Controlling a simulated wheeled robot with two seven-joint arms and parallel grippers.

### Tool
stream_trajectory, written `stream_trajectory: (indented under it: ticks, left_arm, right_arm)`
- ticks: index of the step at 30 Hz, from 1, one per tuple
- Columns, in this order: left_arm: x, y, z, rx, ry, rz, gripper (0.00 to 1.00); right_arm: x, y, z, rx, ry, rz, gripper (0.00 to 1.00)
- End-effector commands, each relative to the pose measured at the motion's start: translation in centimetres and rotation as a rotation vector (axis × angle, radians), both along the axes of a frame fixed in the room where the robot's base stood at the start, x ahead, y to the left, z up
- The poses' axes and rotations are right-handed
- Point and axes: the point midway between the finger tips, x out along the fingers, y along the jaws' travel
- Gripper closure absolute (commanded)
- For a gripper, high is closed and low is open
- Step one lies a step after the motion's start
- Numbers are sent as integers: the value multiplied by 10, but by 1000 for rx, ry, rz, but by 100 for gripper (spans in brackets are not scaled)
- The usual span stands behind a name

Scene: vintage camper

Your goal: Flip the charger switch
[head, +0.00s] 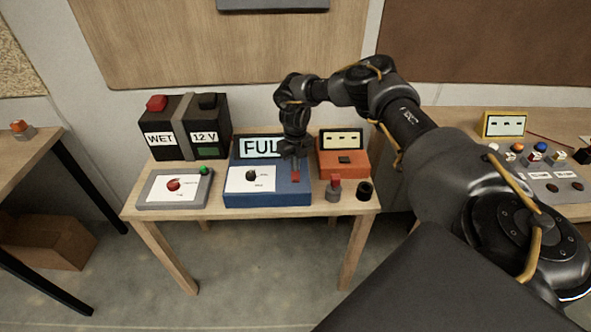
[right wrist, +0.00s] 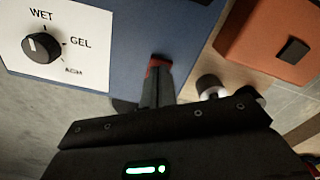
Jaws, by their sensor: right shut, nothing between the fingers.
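The blue charger (head: 270,198) stands in the middle of the small wooden table. Its display (head: 260,147) reads "FUL", the rest hidden behind my gripper. A white panel with a black knob (head: 251,175) is on its top left; in the right wrist view the knob (right wrist: 41,47) has WET, GEL and AGM labels. A red switch (head: 295,176) is on its right part. My right gripper (head: 293,156) is shut and empty, just above and behind the switch in the head view. In the right wrist view its fingertips are at the red switch (right wrist: 158,63); I cannot tell whether they touch. My left gripper is not in view.
A black 12 V battery (head: 184,127) and a grey box with a red knob (head: 174,186) stand left of the charger. An orange meter (head: 343,163) is close on the right, with a red-topped post (head: 334,188) and a black post (head: 365,191) in front.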

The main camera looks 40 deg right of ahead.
Motion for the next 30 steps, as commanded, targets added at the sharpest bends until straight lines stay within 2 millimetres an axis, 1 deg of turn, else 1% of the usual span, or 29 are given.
stream_trajectory:
  ticks: [21, 26, 30]
  left_arm:
    - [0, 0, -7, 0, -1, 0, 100]
    - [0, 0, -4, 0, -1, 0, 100]
    - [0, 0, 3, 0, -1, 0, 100]
  right_arm:
    - [0, 0, -11, 0, 0, 0, 100]
    - [0, 0, -9, 0, 0, 0, 100]
    - [0, 0, 0, 1, 0, 0, 100]
